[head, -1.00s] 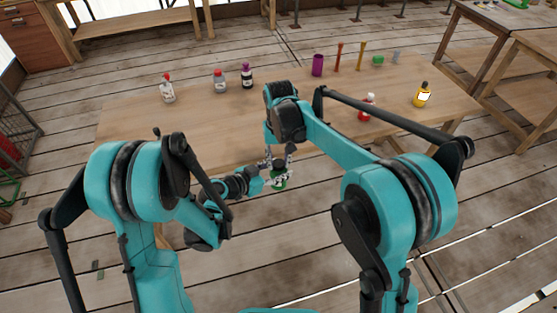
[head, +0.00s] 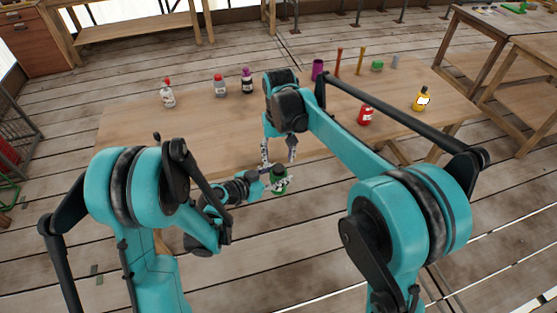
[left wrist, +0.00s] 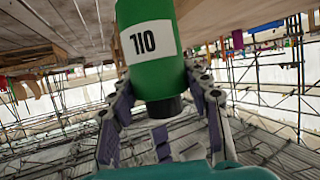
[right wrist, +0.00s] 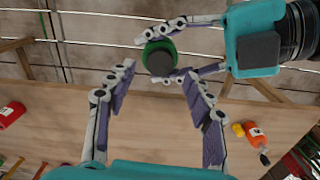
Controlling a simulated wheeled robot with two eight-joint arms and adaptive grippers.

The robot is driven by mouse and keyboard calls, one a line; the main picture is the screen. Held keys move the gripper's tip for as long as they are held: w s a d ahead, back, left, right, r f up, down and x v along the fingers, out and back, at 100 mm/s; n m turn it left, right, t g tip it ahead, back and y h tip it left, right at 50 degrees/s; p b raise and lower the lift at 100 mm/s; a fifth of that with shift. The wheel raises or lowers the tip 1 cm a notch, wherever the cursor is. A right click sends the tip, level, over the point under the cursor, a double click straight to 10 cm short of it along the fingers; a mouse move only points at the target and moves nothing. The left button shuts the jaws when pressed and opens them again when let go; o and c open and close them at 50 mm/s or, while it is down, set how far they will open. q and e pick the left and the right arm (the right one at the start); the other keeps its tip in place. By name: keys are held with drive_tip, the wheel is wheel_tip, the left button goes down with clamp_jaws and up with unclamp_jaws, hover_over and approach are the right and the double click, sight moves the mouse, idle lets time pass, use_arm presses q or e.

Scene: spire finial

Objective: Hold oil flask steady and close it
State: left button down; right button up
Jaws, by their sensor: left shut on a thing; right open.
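The oil flask (head: 279,186) is a green cylinder with a dark round top piece, held off the table's near edge. In the left wrist view the flask (left wrist: 160,72) shows a white label, upside down, and the dark piece (left wrist: 165,108) at its narrow end. I cannot tell whether that piece is a cap or the bare neck. My left gripper (left wrist: 155,100) is shut around the flask. My right gripper (right wrist: 157,75) is open and empty, with fingers spread above the flask. In the right wrist view the dark top (right wrist: 160,60) faces me between and beyond the fingertips.
The wooden table (head: 200,125) carries a white red-capped bottle (head: 168,93), a grey bottle (head: 220,85), a dark purple-capped bottle (head: 247,80), a red bottle (head: 366,115), a yellow bottle (head: 422,98) and a purple cup (head: 318,69). The near left of the tabletop is clear.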

sight(279, 168)
drive_tip(key=shift+c, duration=0.3)
wheel_tip(279, 168, up, 4)
drive_tip(key=n, duration=0.5)
drive_tip(key=shift+f+n, duration=0.25)
drive_tip(key=shift+n, duration=0.15)
drive_tip(key=shift+f, duration=4.05)
